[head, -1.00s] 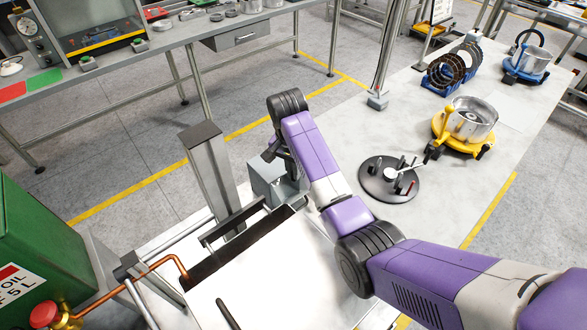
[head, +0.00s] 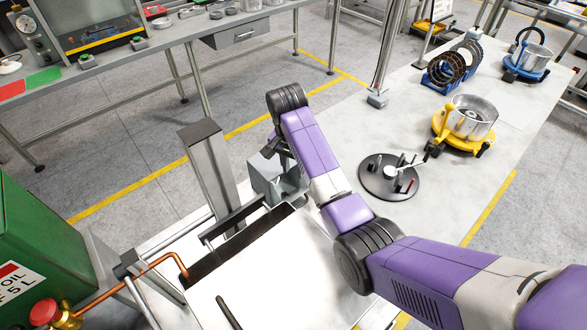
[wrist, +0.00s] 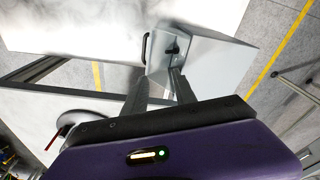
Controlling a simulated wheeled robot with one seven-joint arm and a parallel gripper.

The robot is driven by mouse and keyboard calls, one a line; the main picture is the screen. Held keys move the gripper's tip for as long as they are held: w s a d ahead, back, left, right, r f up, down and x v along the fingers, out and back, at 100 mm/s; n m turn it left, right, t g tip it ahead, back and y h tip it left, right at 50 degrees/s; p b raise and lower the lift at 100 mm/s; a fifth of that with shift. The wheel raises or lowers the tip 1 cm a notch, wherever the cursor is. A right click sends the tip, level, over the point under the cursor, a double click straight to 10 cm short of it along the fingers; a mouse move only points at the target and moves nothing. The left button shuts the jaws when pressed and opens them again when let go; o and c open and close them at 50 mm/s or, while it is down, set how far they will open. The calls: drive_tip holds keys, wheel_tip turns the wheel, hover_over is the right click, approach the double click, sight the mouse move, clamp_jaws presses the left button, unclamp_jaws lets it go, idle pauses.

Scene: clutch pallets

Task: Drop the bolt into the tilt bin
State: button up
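The tilt bin is a small grey metal box (head: 264,174) beyond the white plate in the head view, partly covered by my arm. In the wrist view the bin (wrist: 215,62) lies just ahead of my fingers, with its opening partly visible. A small dark piece (wrist: 172,48) shows at that opening; it may be the bolt, but it is too small to be sure. My gripper (wrist: 162,76) has its two fingers apart with nothing visible between them. In the head view my gripper (head: 277,150) is small and dark, close above the bin.
A white plate (head: 265,275) and a grey post (head: 212,170) stand close to the bin. A green oil tank (head: 40,255) with a copper pipe is at left. A black round fixture (head: 372,185) and a yellow-based pot (head: 468,120) stand on the bench at right.

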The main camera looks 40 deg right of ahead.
wheel_tip(320, 180, up, 7)
drive_tip(key=shift+s+a, duration=0.15)
drive_tip(key=shift+a, duration=0.25)
drive_tip(key=shift+s, duration=0.1)
idle(0.7)
